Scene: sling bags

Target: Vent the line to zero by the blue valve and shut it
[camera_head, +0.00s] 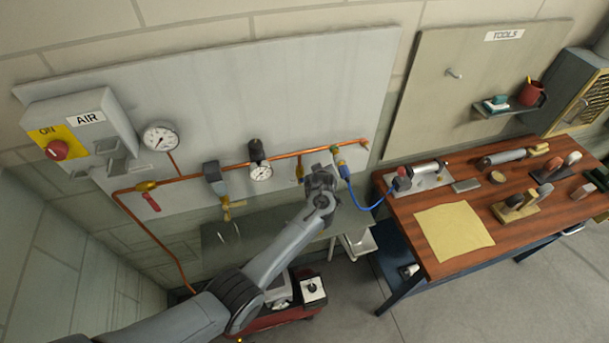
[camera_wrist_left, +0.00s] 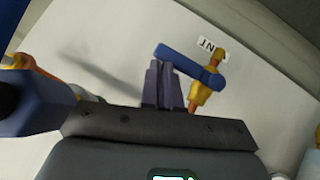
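The blue valve lever (camera_wrist_left: 188,63) shows in the left wrist view, slanting across a brass valve body (camera_wrist_left: 211,82). A white label (camera_wrist_left: 212,48), partly hidden and reading "NT", is behind it. My left gripper (camera_wrist_left: 163,65) has its fingers close together, with nothing visible between them. Their tips are at the lever's left end; I cannot tell whether they touch. In the head view my left gripper (camera_head: 322,180) is in front of the copper pipe's right part and hides the lever. The round pressure gauge (camera_head: 160,138) is at left; its reading is too small to tell.
A copper pipe (camera_head: 205,173) runs along the grey panel (camera_head: 320,80). It carries a red-handled valve (camera_head: 150,200) and a small gauge (camera_head: 262,172). A blue hose (camera_head: 365,203) leads to the wooden bench (camera_head: 440,262) at right. The switch box (camera_head: 85,125) is at left.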

